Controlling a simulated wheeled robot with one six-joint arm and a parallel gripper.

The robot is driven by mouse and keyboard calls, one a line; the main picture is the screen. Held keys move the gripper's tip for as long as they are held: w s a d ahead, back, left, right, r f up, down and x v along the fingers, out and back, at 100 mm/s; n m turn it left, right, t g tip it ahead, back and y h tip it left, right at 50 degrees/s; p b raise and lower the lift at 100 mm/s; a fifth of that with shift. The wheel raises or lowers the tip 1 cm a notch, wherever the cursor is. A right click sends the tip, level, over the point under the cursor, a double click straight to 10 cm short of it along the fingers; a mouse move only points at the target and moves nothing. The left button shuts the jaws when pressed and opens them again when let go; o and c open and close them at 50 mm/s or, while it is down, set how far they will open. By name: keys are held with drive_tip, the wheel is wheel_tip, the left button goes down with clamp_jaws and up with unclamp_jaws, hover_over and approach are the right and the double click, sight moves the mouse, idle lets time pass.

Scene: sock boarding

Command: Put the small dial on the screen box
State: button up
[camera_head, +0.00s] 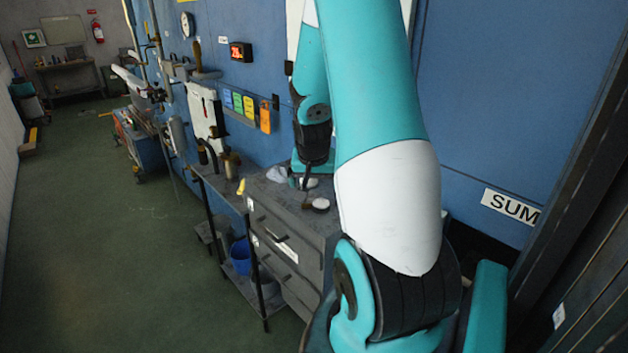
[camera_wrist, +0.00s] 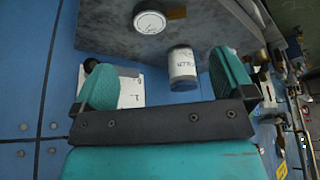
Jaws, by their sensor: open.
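A small round dial (camera_wrist: 150,22) with a white face lies on the grey cabinet top in the wrist view. In the head view a round white-faced thing (camera_head: 320,203), likely this dial, lies near the cabinet's front edge. My gripper (camera_wrist: 160,65) is open, with its teal pads wide apart and nothing held between them. The dial shows beyond the fingertips. In the head view my arm hides much of the cabinet top. A dark box with red lit digits (camera_head: 241,52) is on the blue wall; I cannot tell whether it is the screen box.
A white labelled cylinder (camera_wrist: 182,68) stands close to the right-hand finger. A brown piece (camera_wrist: 177,13) touches or adjoins the dial. A white marked card (camera_wrist: 131,92) shows behind the left-hand finger. A crumpled white cloth (camera_head: 277,174) lies on the drawer cabinet (camera_head: 285,233).

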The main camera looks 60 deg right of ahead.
drive_tip(key=shift+v, duration=0.95)
drive_tip(key=w+a+r+n+y, duration=0.1)
drive_tip(key=a+r+n+y, duration=0.15)
drive_tip(key=a, duration=0.65)
drive_tip(key=w+a+r+n+t+y, duration=0.15)
drive_tip(key=a+n, duration=0.25)
drive_tip(key=a, duration=0.4)
drive_tip(key=w+a+r+n+y, duration=0.1)
drive_tip(key=w+a+r+n, duration=0.15)
drive_tip(key=a, duration=0.65)
drive_tip(key=s+a+r+n+g+y, duration=0.1)
drive_tip(key=s+a+r+n+g, duration=0.1)
drive_tip(key=s+a+n, duration=0.3)
drive_tip(key=s+a+r+n+g+y, duration=0.1)
drive_tip(key=s+a+n, duration=0.4)
drive_tip(key=s+a, duration=0.5)
wheel_tip(320, 180, up, 3)
drive_tip(key=a+y, duration=0.1)
drive_tip(key=a, duration=0.1)
drive_tip(key=shift+a+f+n+g, duration=0.25)
drive_tip(key=shift+a+n+g, duration=0.1)
drive_tip(key=shift+n, duration=0.05)
